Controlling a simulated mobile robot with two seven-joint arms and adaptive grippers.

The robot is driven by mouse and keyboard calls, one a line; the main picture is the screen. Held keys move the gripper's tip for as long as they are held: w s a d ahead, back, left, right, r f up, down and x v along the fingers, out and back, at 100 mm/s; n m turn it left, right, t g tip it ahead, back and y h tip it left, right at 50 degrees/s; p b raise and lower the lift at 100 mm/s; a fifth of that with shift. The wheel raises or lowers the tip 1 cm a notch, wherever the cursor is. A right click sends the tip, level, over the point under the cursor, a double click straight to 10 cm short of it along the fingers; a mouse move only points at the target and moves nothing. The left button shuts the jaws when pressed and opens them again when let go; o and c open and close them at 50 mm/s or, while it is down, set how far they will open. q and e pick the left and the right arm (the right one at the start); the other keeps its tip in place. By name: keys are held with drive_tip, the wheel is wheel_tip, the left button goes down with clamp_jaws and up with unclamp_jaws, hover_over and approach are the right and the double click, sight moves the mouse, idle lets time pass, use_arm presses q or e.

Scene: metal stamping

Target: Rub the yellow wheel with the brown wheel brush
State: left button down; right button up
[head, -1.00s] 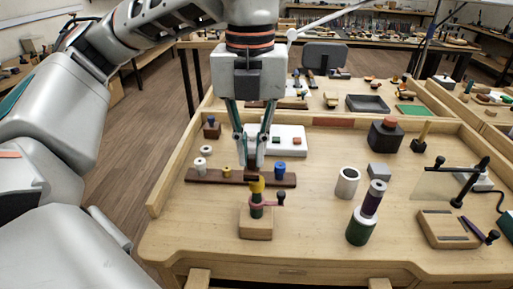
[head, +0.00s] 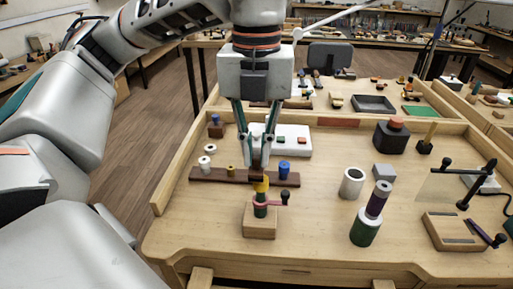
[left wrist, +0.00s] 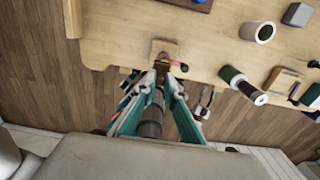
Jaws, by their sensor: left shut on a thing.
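My left gripper (head: 257,163) points straight down with its fingers shut on the small brown wheel brush (head: 257,171). The brush is mostly hidden by the fingertips. Right under it is the yellow wheel (head: 260,185), on top of a green post on a wooden block (head: 260,222). Brush and wheel look very close or touching; I cannot tell which. In the left wrist view the fingertips (left wrist: 163,66) meet just in front of the same wooden block (left wrist: 158,46), and the wheel is largely hidden. My right gripper is not in view.
A pink clamp with a dark knob (head: 285,198) sticks out beside the post. Behind is a brown strip (head: 210,175) with small spools. To the right are a white cylinder (head: 351,183), a green and purple spool stack (head: 366,230) and a wooden fixture (head: 455,232). The front left tabletop is clear.

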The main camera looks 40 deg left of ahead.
use_arm(q)
drive_tip(key=shift+f+b, duration=0.4)
drive_tip(key=shift+f, duration=0.2)
idle(0.7)
drive_tip(key=shift+w+d, duration=0.45)
drive_tip(key=shift+d, duration=0.3)
drive_tip(key=shift+s+a, duration=0.1)
drive_tip(key=shift+a, duration=0.05)
drive_tip(key=shift+s+a, duration=0.45)
drive_tip(key=shift+a, duration=0.25)
